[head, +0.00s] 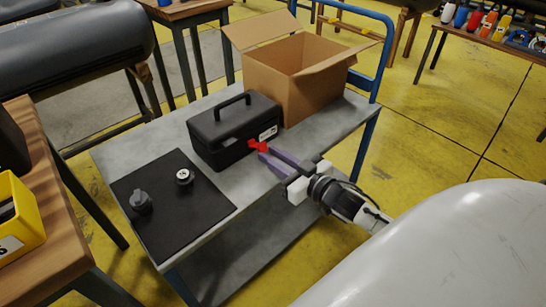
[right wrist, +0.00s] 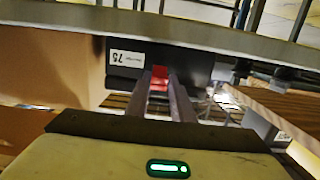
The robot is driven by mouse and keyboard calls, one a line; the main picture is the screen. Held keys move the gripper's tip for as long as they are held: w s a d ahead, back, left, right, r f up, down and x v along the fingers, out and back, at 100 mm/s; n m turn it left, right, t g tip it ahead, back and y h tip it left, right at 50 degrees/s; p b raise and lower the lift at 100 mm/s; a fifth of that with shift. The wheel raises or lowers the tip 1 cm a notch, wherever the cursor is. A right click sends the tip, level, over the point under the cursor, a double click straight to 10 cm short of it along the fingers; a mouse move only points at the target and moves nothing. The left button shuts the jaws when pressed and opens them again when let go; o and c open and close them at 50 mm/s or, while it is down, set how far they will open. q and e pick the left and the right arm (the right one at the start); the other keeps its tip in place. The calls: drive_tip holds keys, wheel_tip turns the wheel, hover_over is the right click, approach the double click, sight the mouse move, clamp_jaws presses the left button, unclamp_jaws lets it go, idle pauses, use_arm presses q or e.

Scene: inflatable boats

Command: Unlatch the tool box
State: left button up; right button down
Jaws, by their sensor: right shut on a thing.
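The black tool box (head: 222,135) stands shut on the grey cart, its handle raised on top. Its red latch (head: 257,145) is on the side facing my right arm. In the right wrist view the red latch (right wrist: 159,76) sits between the fingertips, beside a white label on the dark box (right wrist: 130,70). My right gripper (head: 268,154) reaches in from the right, its fingers shut on the red latch. The latch's far side is hidden. My left gripper is not in view.
An open cardboard box (head: 290,85) stands behind the tool box on the cart (head: 115,155). A black mat (head: 190,225) with two small round parts lies at the front. A wooden table with a yellow bin (head: 22,215) is at left. A blue cart handle (head: 388,40) rises behind.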

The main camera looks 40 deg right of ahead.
drive_tip(key=c, duration=1.5)
unclamp_jaws()
drive_tip(key=shift+r, duration=0.1)
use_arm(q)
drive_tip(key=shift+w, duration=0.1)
use_arm(e)
drive_tip(key=shift+s, duration=0.5)
use_arm(q)
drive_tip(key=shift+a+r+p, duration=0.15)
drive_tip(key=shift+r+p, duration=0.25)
drive_tip(key=shift+p, duration=0.65)
use_arm(e)
drive_tip(key=s, duration=0.6)
drive_tip(key=s+r, duration=0.1)
drive_tip(key=s, duration=0.2)
drive_tip(key=shift+s+d, duration=0.1)
drive_tip(key=shift+d, duration=0.3)
